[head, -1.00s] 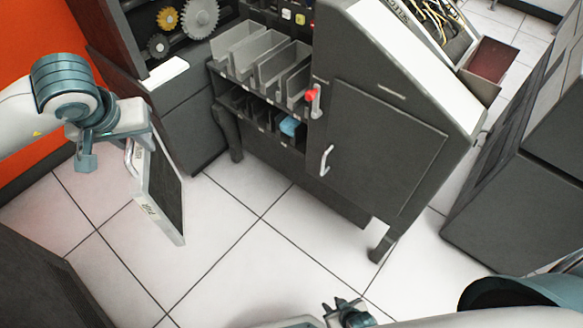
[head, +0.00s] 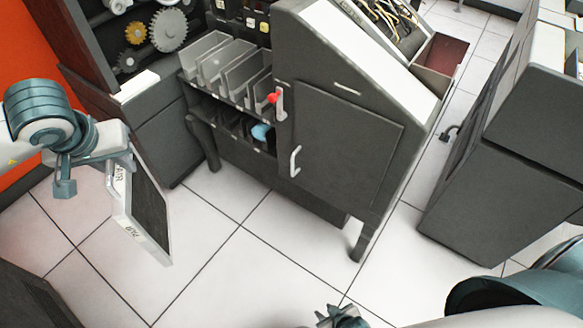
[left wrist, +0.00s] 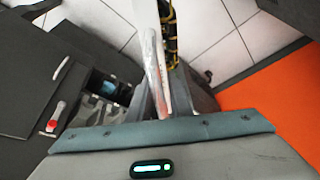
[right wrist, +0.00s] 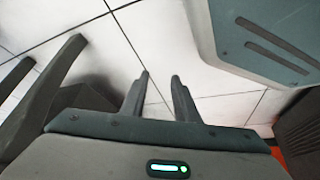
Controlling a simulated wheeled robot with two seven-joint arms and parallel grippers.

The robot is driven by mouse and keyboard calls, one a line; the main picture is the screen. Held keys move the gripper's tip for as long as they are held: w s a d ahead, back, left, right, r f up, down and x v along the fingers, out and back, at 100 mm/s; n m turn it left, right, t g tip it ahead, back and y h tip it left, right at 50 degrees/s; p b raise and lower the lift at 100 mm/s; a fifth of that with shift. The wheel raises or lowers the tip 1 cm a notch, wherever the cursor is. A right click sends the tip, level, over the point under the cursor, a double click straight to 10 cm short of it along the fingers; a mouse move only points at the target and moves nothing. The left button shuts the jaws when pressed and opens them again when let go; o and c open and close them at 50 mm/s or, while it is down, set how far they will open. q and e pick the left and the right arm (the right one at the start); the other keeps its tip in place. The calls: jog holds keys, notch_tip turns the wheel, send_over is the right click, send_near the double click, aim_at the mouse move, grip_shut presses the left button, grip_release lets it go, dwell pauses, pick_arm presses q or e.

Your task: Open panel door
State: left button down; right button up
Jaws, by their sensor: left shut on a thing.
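The dark grey panel door (head: 345,150) sits closed on the front of the grey machine (head: 315,50) in the head view. Its white handle (head: 295,160) is on the door's left side. A red-knobbed lever (head: 277,98) is above the handle. My left gripper (head: 116,165) is shut on a flat, dark, pale-edged framed panel (head: 150,208), hanging tilted left of the machine. The held panel shows edge-on in the left wrist view (left wrist: 155,75). My right gripper (head: 342,316) is low in the head view, away from the door; its fingers are apart and empty in the right wrist view (right wrist: 160,78).
Grey trays (head: 225,60) stand on the shelf left of the door, with a blue item (head: 261,132) below. A gear cabinet (head: 150,40) is at the upper left. Another grey cabinet (head: 490,150) stands at the right. Tiled floor (head: 235,270) in front is clear.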

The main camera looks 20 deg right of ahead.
jog(key=w+a+r+t+b, duration=0.25)
jog(key=w+b, duration=0.25)
jog(key=w, duration=0.5)
jog(key=m+t+h+b, duration=0.65)
jog(key=t+b, duration=0.25)
jog(key=b, duration=0.2)
send_near(293, 164)
jog(key=v, duration=0.3)
jog(key=shift+s+a+f+n, duration=0.1)
jog(key=shift+s+a+n, duration=0.05)
jog(key=shift+a+n, duration=0.1)
jog(key=shift+p+x, duration=0.75)
jog(key=shift+x, duration=5.25)
jog(key=shift+d, duration=0.1)
jog(key=shift+c, duration=0.3)
